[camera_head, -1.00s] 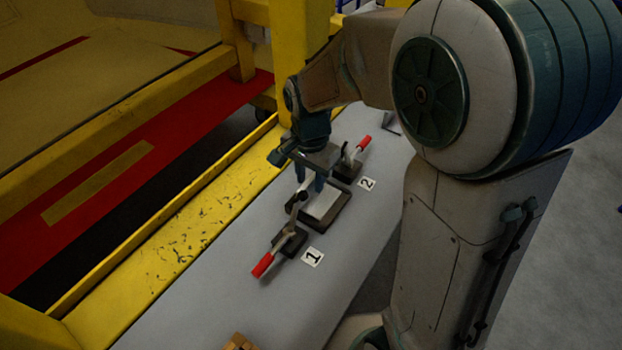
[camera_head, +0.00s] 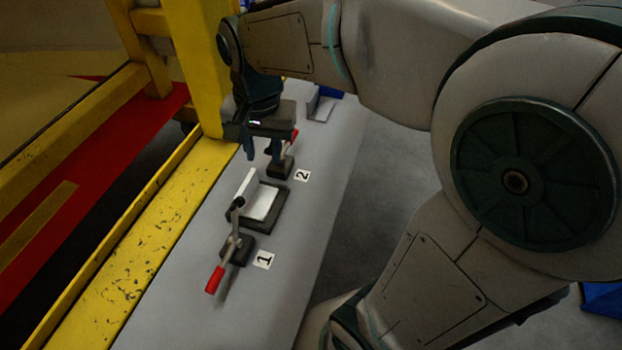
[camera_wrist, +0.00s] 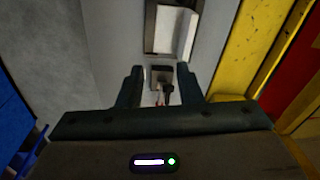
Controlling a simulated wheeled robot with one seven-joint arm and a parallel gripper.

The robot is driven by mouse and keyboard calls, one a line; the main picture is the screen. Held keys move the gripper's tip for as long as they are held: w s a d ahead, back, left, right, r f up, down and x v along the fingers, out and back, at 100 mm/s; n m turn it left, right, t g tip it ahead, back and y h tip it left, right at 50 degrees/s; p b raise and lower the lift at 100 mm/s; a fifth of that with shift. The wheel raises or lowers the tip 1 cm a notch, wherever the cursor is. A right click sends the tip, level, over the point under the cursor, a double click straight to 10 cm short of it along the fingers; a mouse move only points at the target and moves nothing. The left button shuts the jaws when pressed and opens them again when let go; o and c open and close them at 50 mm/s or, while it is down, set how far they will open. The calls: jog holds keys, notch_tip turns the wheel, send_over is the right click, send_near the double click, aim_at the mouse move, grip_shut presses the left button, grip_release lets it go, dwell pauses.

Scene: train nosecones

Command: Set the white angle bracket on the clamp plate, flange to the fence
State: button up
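The white angle bracket (camera_head: 262,203) lies on the dark clamp plate (camera_head: 267,243), with its flange (camera_head: 244,187) standing up along the plate's left side. The bracket also shows at the top of the wrist view (camera_wrist: 168,30). Whether the flange touches the fence is too small to tell. My gripper (camera_head: 263,154) is open and empty, beyond the plate and above clamp 2 (camera_head: 282,167). In the wrist view, clamp 2 shows between the spread fingers (camera_wrist: 160,87). Clamp 1 (camera_head: 235,249) stands at the plate's near end.
Clamp 1's red handle (camera_head: 214,280) points toward the near side. Number cards 1 (camera_head: 263,260) and 2 (camera_head: 302,175) lie beside the clamps. A grey angled piece (camera_head: 322,107) is at the bench's far end. A yellow rail (camera_head: 150,235) and post border the left.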

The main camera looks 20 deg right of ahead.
jog(key=s+d+f+n+t, duration=0.2)
jog(key=s+d+f+n, duration=0.1)
jog(key=s+d+n, duration=0.2)
jog(key=s+d, duration=0.2)
jog(key=s, duration=0.2)
jog(key=shift+s+d, duration=0.2)
jog(key=shift+d, duration=0.05)
dwell(0.7)
